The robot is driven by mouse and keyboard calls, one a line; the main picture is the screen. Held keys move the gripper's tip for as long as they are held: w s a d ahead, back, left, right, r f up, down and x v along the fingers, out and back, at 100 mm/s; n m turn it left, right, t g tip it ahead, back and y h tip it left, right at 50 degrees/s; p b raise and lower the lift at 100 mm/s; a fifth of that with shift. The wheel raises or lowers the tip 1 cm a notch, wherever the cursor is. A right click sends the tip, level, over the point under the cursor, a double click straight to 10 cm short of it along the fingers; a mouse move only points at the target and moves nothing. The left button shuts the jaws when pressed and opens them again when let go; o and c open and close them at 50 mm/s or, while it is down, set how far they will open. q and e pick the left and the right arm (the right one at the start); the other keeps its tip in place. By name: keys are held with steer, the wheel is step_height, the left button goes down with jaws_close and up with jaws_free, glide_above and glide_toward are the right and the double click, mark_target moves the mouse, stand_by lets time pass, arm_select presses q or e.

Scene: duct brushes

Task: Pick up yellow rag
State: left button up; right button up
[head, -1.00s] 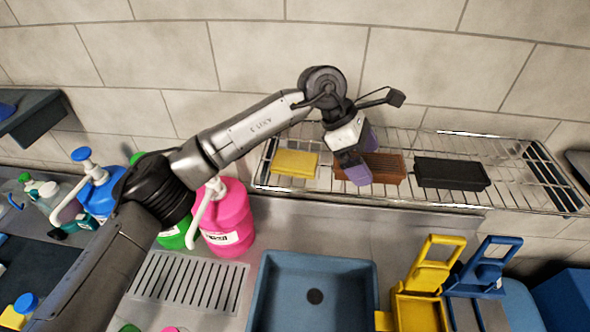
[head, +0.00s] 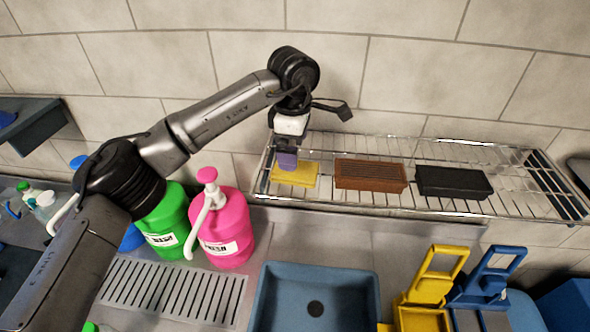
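The yellow rag (head: 302,176) is a small folded rectangle on the left end of the wire rack in the head view. My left gripper (head: 287,160) points down over it, its purple-grey fingers overlapping the rag's upper left part. The finger nearest the camera hides the other, so the opening between them cannot be made out. I cannot tell whether the fingers touch the rag. My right gripper is not in view.
A brown brush block (head: 369,175) and a black block (head: 453,182) sit farther right on the wire rack (head: 400,206). Below are pink (head: 228,240) and green (head: 165,222) bottles, a blue basin (head: 262,300) and a yellow dustpan (head: 436,275).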

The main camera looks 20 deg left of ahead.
mark_target(305, 175)
arm_select(q)
steer(key=shift+f, duration=0.4)
steer(key=f+p, duration=0.1)
steer(key=f, duration=0.1)
steer(key=f+p, duration=0.1)
steer(key=shift+d+f, duration=0.2)
steer(key=shift+f, duration=0.9)
steer(key=c, duration=1)
steer(key=shift+r, duration=0.1)
